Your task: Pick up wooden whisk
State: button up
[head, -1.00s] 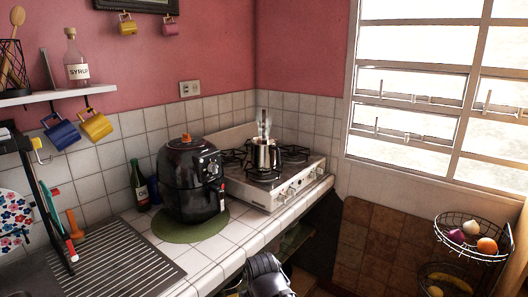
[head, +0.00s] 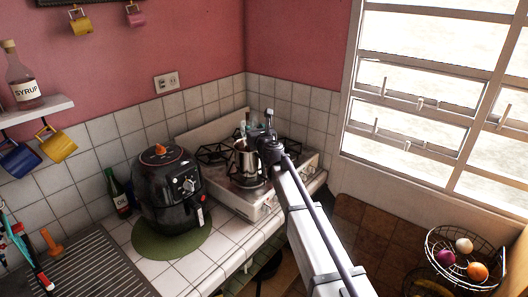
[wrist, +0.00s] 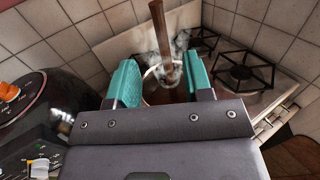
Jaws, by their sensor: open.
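A brown wooden handle, which looks like the whisk (wrist: 161,32), stands up from a metal pot in the wrist view. Its lower end is blurred by pale steam or glare inside the pot. The steel pot (head: 246,163) sits on the stove in the head view, with my gripper (head: 262,124) just above and beside it. In the wrist view my gripper (wrist: 162,68) is open, its teal fingers on either side of the handle in the picture. I cannot tell how far the handle lies beyond the fingertips. In the head view my gripper largely hides the whisk.
The stove (head: 240,196) has several black burner grates. A black air fryer (head: 168,190) stands left of it on a green mat (head: 170,243), close to my gripper in the wrist view. A tiled wall is behind; a wire fruit basket (head: 432,246) is at right.

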aim_at(248, 121)
jog(key=x, duration=0.5)
jog(key=shift+w+f, duration=0.2)
jog(key=shift+w, duration=0.15)
jog(key=shift+w+a, duration=0.1)
jog(key=shift+a, duration=0.15)
jog(key=x, duration=0.5)
jog(key=shift+w, duration=0.15)
jog(key=shift+r, duration=0.15)
jog(key=shift+c, duration=0.4)
grip_shut()
